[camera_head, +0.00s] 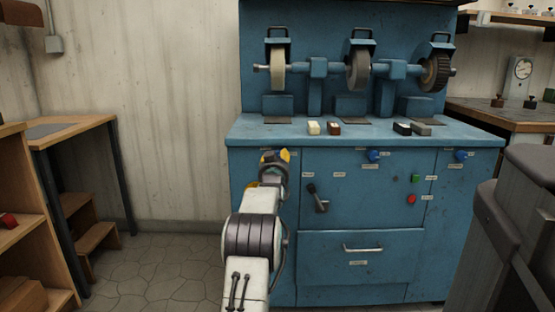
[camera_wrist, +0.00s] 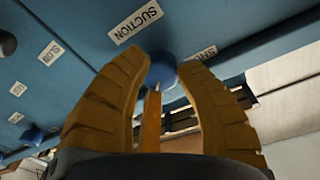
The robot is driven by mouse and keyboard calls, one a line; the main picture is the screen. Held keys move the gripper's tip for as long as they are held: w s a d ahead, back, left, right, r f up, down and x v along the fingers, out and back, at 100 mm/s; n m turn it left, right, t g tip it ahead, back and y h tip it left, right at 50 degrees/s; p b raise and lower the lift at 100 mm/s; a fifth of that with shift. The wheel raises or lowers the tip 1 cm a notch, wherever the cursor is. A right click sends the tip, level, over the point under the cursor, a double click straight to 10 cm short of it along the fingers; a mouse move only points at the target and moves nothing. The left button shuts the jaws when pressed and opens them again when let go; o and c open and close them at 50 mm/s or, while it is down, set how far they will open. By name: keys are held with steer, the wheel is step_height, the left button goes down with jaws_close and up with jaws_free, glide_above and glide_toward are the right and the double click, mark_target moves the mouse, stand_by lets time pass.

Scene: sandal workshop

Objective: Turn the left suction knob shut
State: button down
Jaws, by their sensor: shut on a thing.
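The left suction knob (camera_wrist: 162,72) is blue and sits on the front of the blue grinding machine (camera_head: 265,210), below its worktop at the left. In the wrist view the two yellow fingers of my gripper (camera_wrist: 165,66) close around it from both sides. A "SUCTION" label (camera_wrist: 135,20) is beside it, and a partly covered label (camera_wrist: 196,53) is near the right finger. In the head view my gripper (camera_head: 272,158) covers most of this knob. The knob's pointer direction cannot be made out. A narrow orange strip shows between the fingers.
Two more blue knobs, the middle one (camera_head: 374,155) and the right one (camera_head: 461,155), are on the same panel. A dark lever (camera_head: 317,198) sticks out below right of my gripper. A wooden table (camera_head: 70,128) stands at left. The floor between is clear.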

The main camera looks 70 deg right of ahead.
steer(key=shift+w+r, duration=0.1)
steer(key=shift+r, duration=0.05)
steer(key=c, duration=0.8)
jaws_free()
steer(key=v, duration=1.2)
